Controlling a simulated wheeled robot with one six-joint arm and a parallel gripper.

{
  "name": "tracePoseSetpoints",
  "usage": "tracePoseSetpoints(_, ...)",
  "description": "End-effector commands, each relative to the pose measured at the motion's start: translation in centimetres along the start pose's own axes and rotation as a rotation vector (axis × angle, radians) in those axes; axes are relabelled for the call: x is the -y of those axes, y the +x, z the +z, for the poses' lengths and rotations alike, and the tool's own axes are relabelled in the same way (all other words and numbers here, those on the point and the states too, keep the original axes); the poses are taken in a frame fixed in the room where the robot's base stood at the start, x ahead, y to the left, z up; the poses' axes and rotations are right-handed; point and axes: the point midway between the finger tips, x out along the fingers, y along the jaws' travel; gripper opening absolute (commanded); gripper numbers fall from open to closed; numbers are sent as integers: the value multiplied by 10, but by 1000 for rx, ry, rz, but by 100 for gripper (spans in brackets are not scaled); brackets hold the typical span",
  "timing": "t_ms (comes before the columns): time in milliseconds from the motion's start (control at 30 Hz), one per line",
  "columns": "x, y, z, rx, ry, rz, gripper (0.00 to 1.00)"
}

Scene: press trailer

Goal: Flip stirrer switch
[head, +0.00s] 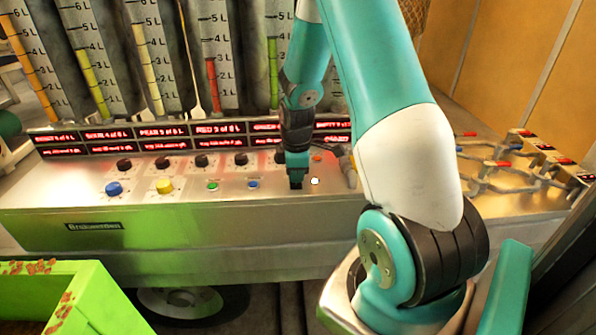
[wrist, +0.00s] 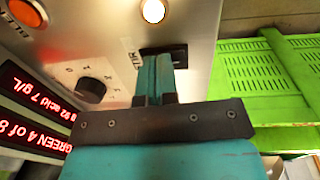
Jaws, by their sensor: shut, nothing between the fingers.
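The stirrer switch (wrist: 178,55) is a dark rocker in the panel with a partly visible label beside it that seems to read STIR. My gripper (wrist: 160,58) is shut and empty, with its fingertips at the switch, covering part of it. I cannot tell whether they press it or just hover, nor which way the rocker is tilted. In the head view my gripper (head: 296,184) points down at the panel's front part and hides the switch. A glowing white lamp (head: 315,181) is just right of the fingertips; it also shows in the wrist view (wrist: 153,11).
Red displays (head: 217,130) and graduated tubes (head: 146,60) stand behind. A green crate (head: 110,300) is at front left.

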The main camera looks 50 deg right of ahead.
Motion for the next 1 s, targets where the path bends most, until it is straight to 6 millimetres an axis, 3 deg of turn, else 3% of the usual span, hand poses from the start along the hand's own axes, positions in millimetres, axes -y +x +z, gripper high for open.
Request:
tracePoseSetpoints(200, 9, -3, 1, 1, 1, -2, 0)
tracePoseSetpoints(567, 8, -7, 1, 1, 2, 1, 0)
tracePoseSetpoints(667, 9, -18, 0, 1, 0, 1, 0)
tracePoseSetpoints(1000, 12, -82, -6, -2, -8, 7, 0)
